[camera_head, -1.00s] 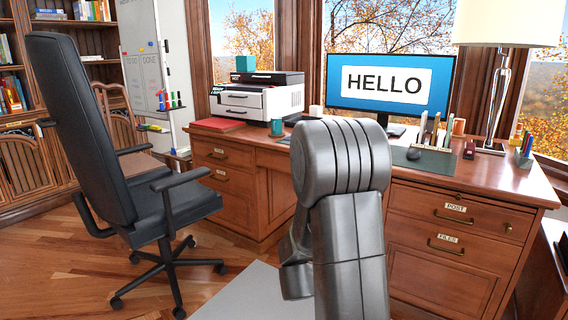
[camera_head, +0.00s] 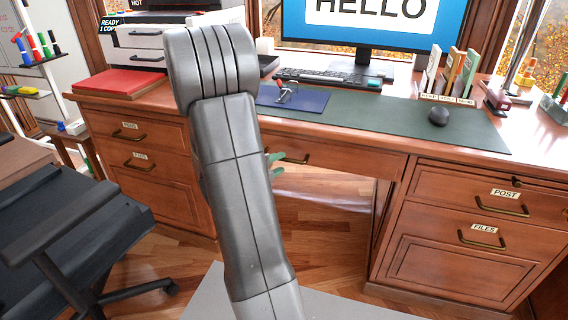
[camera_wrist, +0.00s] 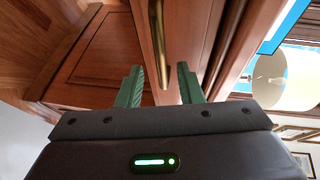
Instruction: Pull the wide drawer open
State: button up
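The wide drawer (camera_head: 345,165) is the wooden middle drawer under the desk top, and its front looks flush with the desk. Its brass handle (camera_head: 294,158) shows just right of my green fingers; the drawer's left part is hidden behind my arm. My gripper (camera_head: 274,163) is at the drawer front near the handle. In the wrist view my gripper (camera_wrist: 160,86) is open, with its two green fingers apart. The brass handle (camera_wrist: 161,42) lies in the gap between them in the picture. I cannot tell whether the fingers touch it.
The desk top holds a keyboard (camera_head: 325,78), a blue folder (camera_head: 305,99), a mouse (camera_head: 438,116) and a monitor (camera_head: 355,45). Drawers labelled POST (camera_head: 480,190) and FILES (camera_head: 450,240) are at right. A black chair (camera_head: 60,240) stands at left. The knee space below is clear.

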aim_at(283, 159)
jog(key=shift+w+a+b+x, duration=0.15)
jog(key=shift+x, duration=0.8)
jog(key=shift+w+a+b+x, duration=0.15)
jog(key=shift+a+x, duration=0.05)
jog(key=shift+x, duration=0.8)
jog(key=shift+r, duration=0.1)
grip_shut()
